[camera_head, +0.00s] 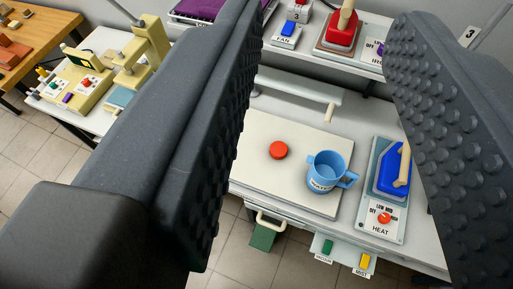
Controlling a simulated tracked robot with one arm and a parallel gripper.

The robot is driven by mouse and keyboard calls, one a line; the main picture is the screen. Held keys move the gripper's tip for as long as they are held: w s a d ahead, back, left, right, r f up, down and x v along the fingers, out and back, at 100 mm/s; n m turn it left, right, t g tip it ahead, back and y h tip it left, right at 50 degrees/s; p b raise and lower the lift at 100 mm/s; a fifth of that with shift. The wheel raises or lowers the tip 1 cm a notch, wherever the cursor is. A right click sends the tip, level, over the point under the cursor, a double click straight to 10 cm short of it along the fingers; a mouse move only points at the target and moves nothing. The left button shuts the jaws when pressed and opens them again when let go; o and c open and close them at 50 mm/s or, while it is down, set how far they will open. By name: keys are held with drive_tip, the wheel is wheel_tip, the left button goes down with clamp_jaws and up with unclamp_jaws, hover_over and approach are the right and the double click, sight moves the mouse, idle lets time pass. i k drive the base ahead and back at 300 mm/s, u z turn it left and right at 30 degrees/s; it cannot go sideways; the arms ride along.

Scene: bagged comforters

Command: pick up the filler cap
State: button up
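A small round red disc (278,150), which looks like the filler cap, lies flat on a pale board (262,180) on the white bench. My gripper (322,65) is open, with its two dark, studded fingers wide apart at the left and right of the picture. The red disc shows in the gap between them, nearer the left finger. Nothing is held between the fingers. The left finger hides part of the board and bench on that side.
A light blue labelled cup (327,171) stands on the board, close to the right of the disc. Further right is a HEAT control panel (378,228) with a blue iron-like piece (390,172). A pale bar (300,92) runs behind the board. Green and yellow pedals (364,261) are below.

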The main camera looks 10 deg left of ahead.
sight(278, 150)
drive_tip(key=z, duration=1.85)
drive_tip(key=k, duration=1.25)
drive_tip(key=z, duration=0.05)
drive_tip(key=i, duration=0.45)
drive_tip(key=u, duration=1.05)
drive_tip(key=i, duration=1.25)
drive_tip(key=u, duration=0.75)
